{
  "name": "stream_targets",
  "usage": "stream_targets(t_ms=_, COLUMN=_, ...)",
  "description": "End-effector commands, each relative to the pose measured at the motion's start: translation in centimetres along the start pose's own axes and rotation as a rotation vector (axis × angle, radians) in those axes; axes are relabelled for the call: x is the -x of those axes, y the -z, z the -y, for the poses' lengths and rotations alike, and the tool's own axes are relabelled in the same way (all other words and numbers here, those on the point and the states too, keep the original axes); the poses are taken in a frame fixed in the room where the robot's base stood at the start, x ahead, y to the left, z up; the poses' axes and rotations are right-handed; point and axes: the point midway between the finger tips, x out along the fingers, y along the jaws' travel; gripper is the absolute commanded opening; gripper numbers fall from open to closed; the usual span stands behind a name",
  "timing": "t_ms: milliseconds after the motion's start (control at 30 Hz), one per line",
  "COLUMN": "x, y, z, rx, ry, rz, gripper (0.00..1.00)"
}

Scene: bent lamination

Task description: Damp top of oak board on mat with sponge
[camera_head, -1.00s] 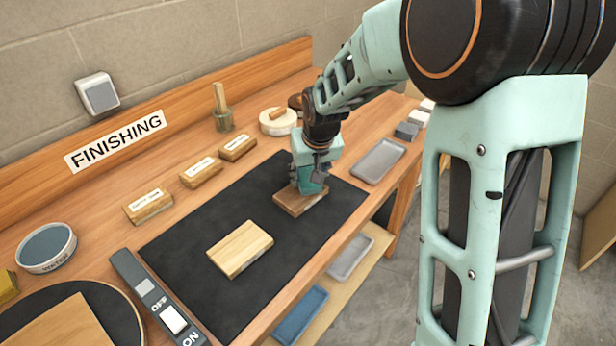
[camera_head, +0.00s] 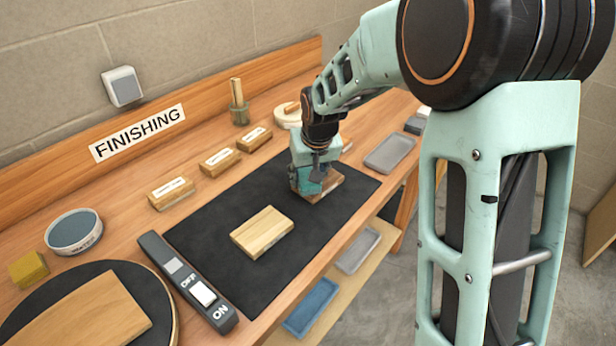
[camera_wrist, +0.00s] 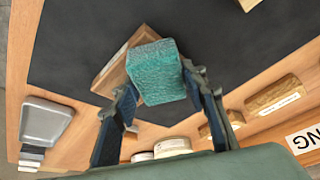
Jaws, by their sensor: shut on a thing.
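My gripper (camera_head: 312,176) is shut on a teal sponge (camera_wrist: 157,72), which also shows low in the jaws in the head view (camera_head: 306,184). The sponge is over a brown wooden board (camera_head: 336,184) at the right end of the black mat (camera_head: 215,225). This board also shows beside and under the sponge in the wrist view (camera_wrist: 112,72); whether they touch is hard to tell. A paler wooden board (camera_head: 262,232) lies flat on the mat, left of the gripper. I cannot tell by label which board is oak.
A round water dish (camera_head: 73,230) and a yellow block (camera_head: 28,268) stand at the left. A black ON/OFF switch (camera_head: 187,280) lies by the mat's left edge. Labelled wooden blocks (camera_head: 219,161) line the back. A grey tray (camera_head: 390,154) is at the right.

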Motion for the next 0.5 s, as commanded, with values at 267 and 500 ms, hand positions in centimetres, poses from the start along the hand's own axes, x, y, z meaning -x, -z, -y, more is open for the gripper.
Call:
stream_targets(t_ms=267, x=2.6, y=1.3, z=-0.1, rx=-0.002, ry=-0.001, rz=0.001, gripper=0.20)
stream_targets(t_ms=500, x=4.6, y=2.3, z=-0.1, rx=-0.002, ry=-0.001, rz=-0.001, gripper=0.20)
